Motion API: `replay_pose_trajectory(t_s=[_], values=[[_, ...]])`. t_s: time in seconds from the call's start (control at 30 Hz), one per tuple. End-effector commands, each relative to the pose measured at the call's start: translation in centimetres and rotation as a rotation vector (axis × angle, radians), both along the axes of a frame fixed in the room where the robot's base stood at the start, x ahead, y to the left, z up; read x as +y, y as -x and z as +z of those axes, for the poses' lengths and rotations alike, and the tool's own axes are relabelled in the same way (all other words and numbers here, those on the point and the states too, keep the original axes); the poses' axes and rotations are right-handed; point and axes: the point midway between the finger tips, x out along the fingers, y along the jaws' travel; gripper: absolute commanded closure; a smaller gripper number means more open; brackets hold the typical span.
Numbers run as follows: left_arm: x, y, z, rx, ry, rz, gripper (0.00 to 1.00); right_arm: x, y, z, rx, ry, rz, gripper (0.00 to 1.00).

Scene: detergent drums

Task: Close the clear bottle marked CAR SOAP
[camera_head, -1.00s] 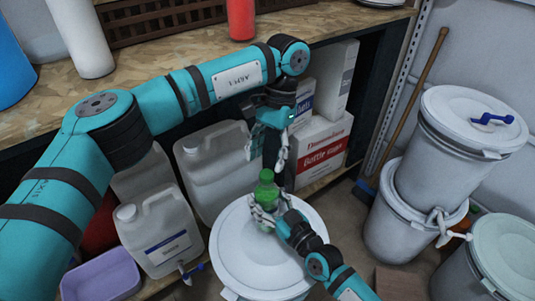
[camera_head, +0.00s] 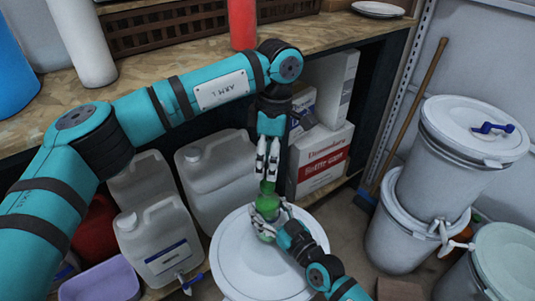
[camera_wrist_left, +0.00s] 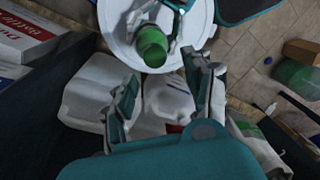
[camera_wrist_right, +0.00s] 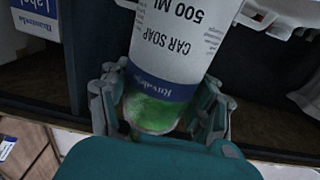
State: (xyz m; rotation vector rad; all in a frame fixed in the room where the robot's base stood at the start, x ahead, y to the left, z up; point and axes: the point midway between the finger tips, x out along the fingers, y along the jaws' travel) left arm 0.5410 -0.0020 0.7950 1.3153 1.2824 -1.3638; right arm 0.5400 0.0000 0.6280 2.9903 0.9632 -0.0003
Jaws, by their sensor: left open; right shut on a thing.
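The clear bottle marked CAR SOAP shows in the right wrist view (camera_wrist_right: 175,45) with a blue-banded label and green liquid. My right gripper (camera_head: 268,215) is shut around its body, which is partly hidden by the fingers. The bottle's green top (camera_head: 267,187) points up in the head view. My left gripper (camera_head: 267,172) is right above it, fingers pointing down, open and empty. In the left wrist view the green top (camera_wrist_left: 152,48) lies just beyond my spread left fingers (camera_wrist_left: 163,88). I cannot tell whether a cap is seated or loose.
A large white drum lid (camera_head: 250,270) lies beneath the bottle. Translucent canisters (camera_head: 160,235) and a white-and-red box (camera_head: 322,160) stand left and right behind. The wooden bench (camera_head: 180,50) is above the shelf. Stacked white drums (camera_head: 455,160) stand at the right.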

Motion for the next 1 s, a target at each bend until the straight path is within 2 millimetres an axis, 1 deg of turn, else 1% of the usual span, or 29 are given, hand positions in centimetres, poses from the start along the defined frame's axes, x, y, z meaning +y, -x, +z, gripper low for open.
replay_pose_trajectory(t_s=[0.03, 0.1, 0.6, 0.7, 0.8, 0.9, 1.0], values=[[0.0, 0.0, 0.1, -0.017, -0.006, 0.111, 0.49, 0.0, 0.0, 0.0, 0.001, 0.001, 0.000, 1.00], [0.0, 0.0, 0.2, -0.039, -0.016, 0.279, 0.49, 0.0, 0.0, 0.0, 0.001, 0.001, 0.000, 1.00], [0.1, 0.2, 1.2, -0.146, -0.048, 1.461, 0.49, 0.0, 0.0, 0.0, 0.001, 0.001, 0.000, 1.00], [0.1, 0.2, 1.4, -0.151, -0.049, 1.651, 0.49, 0.0, 0.0, 0.0, 0.001, 0.001, 0.000, 1.00], [0.2, 0.2, 1.5, -0.154, -0.050, 1.795, 0.49, 0.0, 0.0, 0.0, 0.001, 0.001, 0.000, 1.00], [0.2, 0.2, 1.6, -0.154, -0.050, 1.888, 0.49, 0.0, 0.0, 0.0, 0.001, 0.001, 0.000, 1.00], [0.2, 0.2, 1.7, -0.155, -0.051, 1.935, 0.49, 0.0, 0.0, 0.0, 0.000, 0.000, 0.000, 1.00]])
